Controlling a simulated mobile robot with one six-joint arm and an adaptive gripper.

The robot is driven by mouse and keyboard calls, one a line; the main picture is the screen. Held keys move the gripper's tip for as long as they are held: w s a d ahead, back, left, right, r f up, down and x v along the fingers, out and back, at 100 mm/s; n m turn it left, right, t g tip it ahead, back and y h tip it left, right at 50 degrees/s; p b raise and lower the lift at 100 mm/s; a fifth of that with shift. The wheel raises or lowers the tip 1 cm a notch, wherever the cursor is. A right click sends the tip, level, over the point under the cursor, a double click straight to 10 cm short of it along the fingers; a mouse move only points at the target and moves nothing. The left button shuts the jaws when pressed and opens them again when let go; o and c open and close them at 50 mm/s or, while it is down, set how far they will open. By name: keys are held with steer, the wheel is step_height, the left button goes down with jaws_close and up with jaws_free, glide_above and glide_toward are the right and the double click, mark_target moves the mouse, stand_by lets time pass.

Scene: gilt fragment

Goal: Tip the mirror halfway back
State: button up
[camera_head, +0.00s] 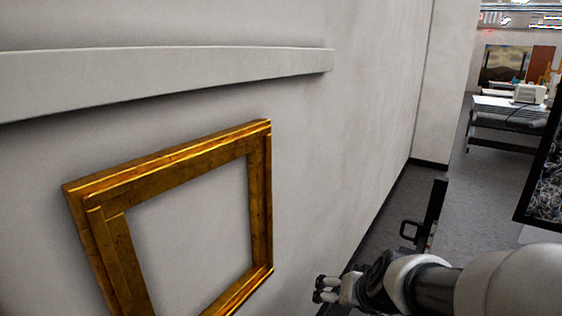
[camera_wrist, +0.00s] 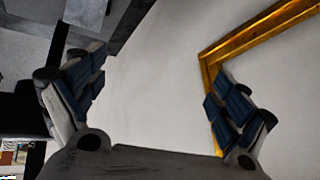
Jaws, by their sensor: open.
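No mirror can be made out for certain. A gilt frame (camera_head: 262,200) stands out from the pale wall in the head view, with plain wall-coloured surface showing inside it. Its lower edge is cut off by the picture. My gripper (camera_head: 318,289) is to the right of the frame's lower right corner, apart from it in the head view. In the wrist view my gripper (camera_wrist: 158,103) is open, its two padded fingers spread wide with nothing between them. A corner of the gilt frame (camera_wrist: 262,38) shows beyond the right finger, which hides part of it.
A grey ledge (camera_head: 160,75) runs along the wall above the frame. A dark-framed panel (camera_head: 545,180) stands at the right edge. A table (camera_head: 505,125) with a pale device (camera_head: 529,93) is further back. Grey floor (camera_head: 470,200) lies open between wall and table.

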steer(key=s+r+n+g+b, duration=0.1)
steer(key=s+n+g+b, duration=0.1)
steer(key=s, duration=2)
steer(key=shift+s+r+n+g+h+b, duration=0.2)
steer(key=shift+n+g+h+b, duration=0.15)
steer(key=shift+b, duration=0.5)
